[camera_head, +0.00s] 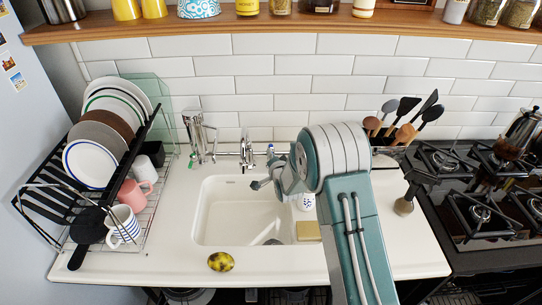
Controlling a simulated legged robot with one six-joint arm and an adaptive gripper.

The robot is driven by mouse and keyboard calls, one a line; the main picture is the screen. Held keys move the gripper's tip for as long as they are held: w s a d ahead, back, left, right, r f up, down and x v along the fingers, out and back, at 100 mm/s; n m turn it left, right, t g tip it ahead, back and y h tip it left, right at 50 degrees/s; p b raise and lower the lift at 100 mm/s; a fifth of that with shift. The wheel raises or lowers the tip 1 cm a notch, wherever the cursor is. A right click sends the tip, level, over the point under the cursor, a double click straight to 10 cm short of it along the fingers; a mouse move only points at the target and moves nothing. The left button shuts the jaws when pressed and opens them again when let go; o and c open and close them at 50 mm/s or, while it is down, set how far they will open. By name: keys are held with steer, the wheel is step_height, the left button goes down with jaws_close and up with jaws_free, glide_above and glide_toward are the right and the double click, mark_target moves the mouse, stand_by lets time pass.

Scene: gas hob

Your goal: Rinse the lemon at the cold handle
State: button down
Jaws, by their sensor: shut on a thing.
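The lemon (221,261), yellow with dark patches, lies on the white counter in front of the sink (212,215), apart from my gripper. The chrome tap (246,150) stands at the wall behind the sink. The cold handle (270,151), with a blue mark, is to the right of the tap. My gripper (265,180) is at the back right of the basin, close to the cold handle, and is shut on it. My arm hides part of the contact.
A dish rack (140,222) with plates and mugs stands on the left. A sponge (308,231) lies by the basin's right side. Utensils (403,118) and a gas hob (478,205) are on the right. A wooden shelf (290,25) runs above.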

steer(key=shift+w+d+r+n+g+y, duration=0.1)
steer(key=shift+d+n+g+y, duration=0.2)
steer(key=shift+n+y, duration=0.4)
steer(key=shift+d+n+g+y, duration=0.1)
steer(key=shift+n+g+y, duration=0.4)
steer(key=shift+y, duration=0.4)
steer(key=c, duration=0.7)
jaws_free()
steer(key=shift+r, duration=0.1)
steer(key=v, duration=1.2)
steer(key=shift+f, duration=0.2)
